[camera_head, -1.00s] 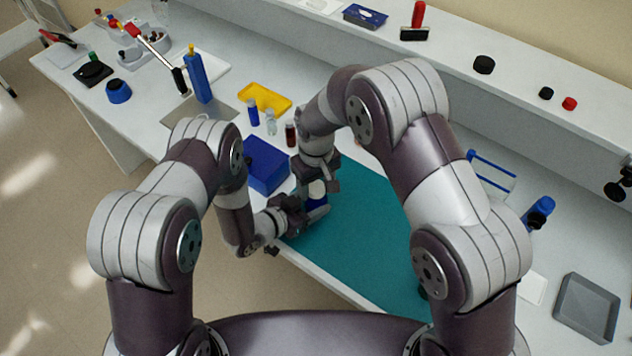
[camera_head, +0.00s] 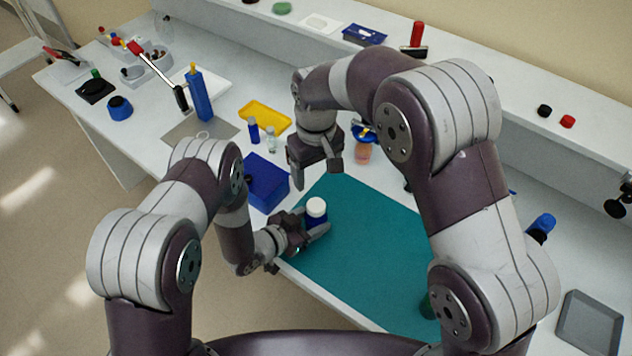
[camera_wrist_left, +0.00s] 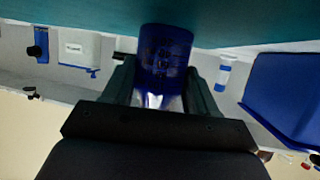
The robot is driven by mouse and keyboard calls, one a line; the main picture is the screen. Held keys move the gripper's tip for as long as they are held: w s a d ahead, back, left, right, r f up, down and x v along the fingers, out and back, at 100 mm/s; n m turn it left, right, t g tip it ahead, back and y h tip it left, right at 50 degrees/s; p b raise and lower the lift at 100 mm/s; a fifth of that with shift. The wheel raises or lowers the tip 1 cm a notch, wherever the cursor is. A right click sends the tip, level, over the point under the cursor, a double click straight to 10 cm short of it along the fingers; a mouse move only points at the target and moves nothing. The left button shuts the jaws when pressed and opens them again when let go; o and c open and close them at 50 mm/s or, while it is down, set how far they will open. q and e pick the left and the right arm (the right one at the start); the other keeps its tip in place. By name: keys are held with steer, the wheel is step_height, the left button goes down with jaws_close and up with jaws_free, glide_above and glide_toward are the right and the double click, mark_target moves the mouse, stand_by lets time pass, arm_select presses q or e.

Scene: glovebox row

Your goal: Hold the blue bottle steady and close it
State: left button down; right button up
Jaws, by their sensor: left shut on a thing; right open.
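The blue bottle (camera_head: 313,222) stands upright at the left edge of the teal mat (camera_head: 365,245), with a white cap (camera_head: 316,207) on its top. How tightly the cap sits cannot be told. My left gripper (camera_head: 308,232) is shut on the bottle's body from the side. In the left wrist view the blue bottle (camera_wrist_left: 165,55) sits between the two fingers. My right gripper (camera_head: 316,172) is open and empty, above and behind the bottle, apart from the cap.
A blue box (camera_head: 267,182) stands just left of the mat. Small vials (camera_head: 254,131), a yellow tray (camera_head: 265,115) and a blue upright holder (camera_head: 198,95) are farther back. A grey tray (camera_head: 590,325) lies at the right. The mat's middle is clear.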

steer(key=shift+r, duration=0.35)
arm_select(q)
steer(key=shift+c, duration=1.1)
jaws_free()
steer(key=b+v, duration=0.1)
steer(key=v, duration=1.1)
steer(key=shift+s+a, duration=0.2)
steer(key=shift+a, duration=0.05)
arm_select(e)
steer(key=shift+f, duration=0.7)
arm_select(q)
steer(key=shift+r, duration=0.1)
